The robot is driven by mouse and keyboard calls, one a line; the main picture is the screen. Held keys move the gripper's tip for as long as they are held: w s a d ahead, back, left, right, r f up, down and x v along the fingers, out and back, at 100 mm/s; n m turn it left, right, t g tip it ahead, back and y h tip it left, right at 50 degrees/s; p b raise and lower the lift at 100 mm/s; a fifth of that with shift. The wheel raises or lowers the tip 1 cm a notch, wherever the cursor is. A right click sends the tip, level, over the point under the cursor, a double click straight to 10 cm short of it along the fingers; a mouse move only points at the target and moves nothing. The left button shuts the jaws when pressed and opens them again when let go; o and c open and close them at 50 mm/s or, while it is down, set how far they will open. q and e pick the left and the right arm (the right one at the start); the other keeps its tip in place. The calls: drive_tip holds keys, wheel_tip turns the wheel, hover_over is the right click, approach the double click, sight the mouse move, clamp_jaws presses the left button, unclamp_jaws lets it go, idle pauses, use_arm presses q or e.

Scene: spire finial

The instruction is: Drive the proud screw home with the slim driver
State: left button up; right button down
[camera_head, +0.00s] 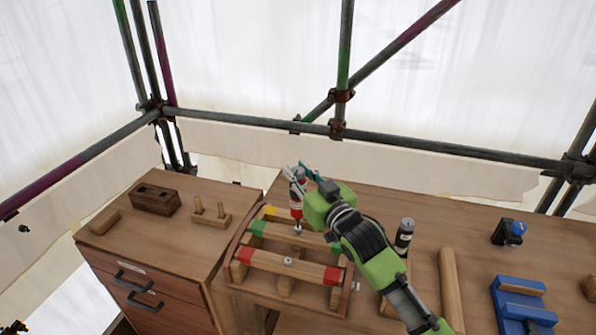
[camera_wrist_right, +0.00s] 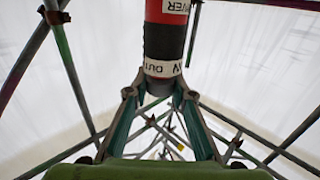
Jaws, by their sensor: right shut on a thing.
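My right gripper (camera_head: 301,176) is shut on a red and black driver (camera_head: 297,205), which it holds roughly upright over the wooden frame. In the right wrist view, the driver handle (camera_wrist_right: 165,38) stands between the fingertips (camera_wrist_right: 160,92), with white label bands. The wooden frame (camera_head: 262,264) has bars with green, red and yellow ends. A small silver piece (camera_head: 298,231) shows just below the driver on the middle bar; I cannot tell if they touch. A silver screw head (camera_head: 288,261) shows on the nearer bar. My left gripper is not in view.
A black and white cylinder (camera_head: 404,236) stands right of my arm. Further right are a wooden rod (camera_head: 451,290), a blue fixture (camera_head: 522,306) and a black and blue device (camera_head: 508,232). A dark wood block (camera_head: 155,199) and pegged holder (camera_head: 211,214) sit on the left cabinet.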

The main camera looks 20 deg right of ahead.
drive_tip(key=shift+f+p, duration=0.35)
drive_tip(key=shift+p, duration=0.15)
idle(0.8)
drive_tip(key=shift+f+p, duration=0.2)
drive_tip(key=shift+p, duration=0.4)
idle(0.6)
drive_tip(key=shift+f+p, duration=0.3)
drive_tip(key=shift+p, duration=0.15)
idle(0.9)
wheel_tip(320, 180, up, 7)
drive_tip(key=p, duration=0.7)
drive_tip(key=shift+r, duration=0.2)
drive_tip(key=shift+f, duration=0.15)
